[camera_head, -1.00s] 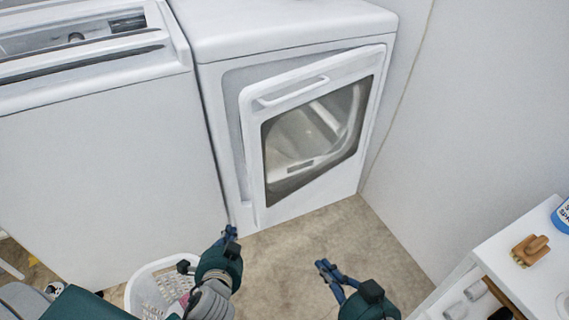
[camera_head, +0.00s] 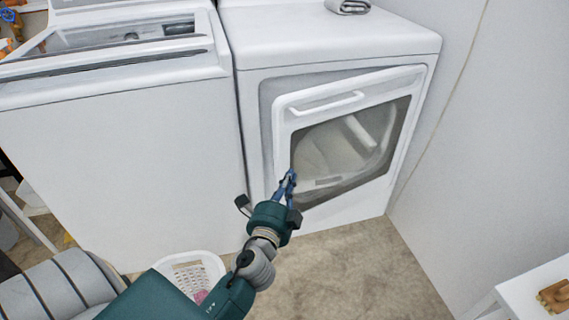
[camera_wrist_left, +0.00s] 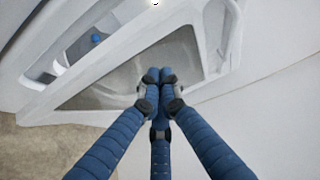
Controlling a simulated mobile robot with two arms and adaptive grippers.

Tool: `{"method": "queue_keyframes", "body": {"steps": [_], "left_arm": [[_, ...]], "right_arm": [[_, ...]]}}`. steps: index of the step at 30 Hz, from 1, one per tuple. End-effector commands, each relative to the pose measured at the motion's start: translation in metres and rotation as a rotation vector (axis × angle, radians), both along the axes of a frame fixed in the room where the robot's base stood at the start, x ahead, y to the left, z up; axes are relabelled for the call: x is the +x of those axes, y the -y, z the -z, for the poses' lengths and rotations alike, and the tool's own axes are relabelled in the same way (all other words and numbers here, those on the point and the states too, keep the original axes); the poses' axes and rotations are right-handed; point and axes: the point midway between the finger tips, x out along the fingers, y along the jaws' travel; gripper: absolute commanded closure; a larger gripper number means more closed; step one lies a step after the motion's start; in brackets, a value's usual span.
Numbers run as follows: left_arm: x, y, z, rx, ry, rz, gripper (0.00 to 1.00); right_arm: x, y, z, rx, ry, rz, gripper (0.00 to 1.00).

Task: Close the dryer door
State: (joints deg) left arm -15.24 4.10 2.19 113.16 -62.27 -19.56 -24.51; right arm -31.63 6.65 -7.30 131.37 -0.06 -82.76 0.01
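The white dryer (camera_head: 340,32) has its door (camera_head: 284,130) ajar, with the left edge standing out from the body and the right side close to it. The door has a handle bar near its top and a dark glass window (camera_head: 345,140). My left gripper (camera_head: 289,178) is in front of the lower left part of the door, fingers together and empty. In the left wrist view its fingertips (camera_wrist_left: 160,75) meet over the window (camera_wrist_left: 110,85); I cannot tell whether they touch it. My right gripper is out of view.
A white washer (camera_head: 110,150) stands left of the dryer. A white laundry basket (camera_head: 205,265) is on the floor below my left arm. A wall bounds the right side, with a white shelf unit (camera_head: 520,290) at lower right. Floor before the dryer is clear.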

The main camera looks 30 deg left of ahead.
Motion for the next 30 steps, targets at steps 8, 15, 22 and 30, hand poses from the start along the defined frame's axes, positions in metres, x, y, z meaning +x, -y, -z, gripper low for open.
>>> {"method": "queue_keyframes", "body": {"steps": [8,15,22,30], "left_arm": [[0.032,-0.03,0.0,0.002,-0.002,0.0,1.0],[0.038,-0.042,0.001,-0.001,-0.001,0.0,1.0],[0.038,-0.042,0.001,-0.003,-0.001,0.0,1.0],[0.054,-0.07,0.002,0.005,-0.004,0.003,1.0]], "right_arm": [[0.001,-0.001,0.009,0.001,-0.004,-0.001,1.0],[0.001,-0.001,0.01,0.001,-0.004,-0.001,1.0],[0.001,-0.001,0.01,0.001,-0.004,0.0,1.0],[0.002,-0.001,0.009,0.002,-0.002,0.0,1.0]]}}
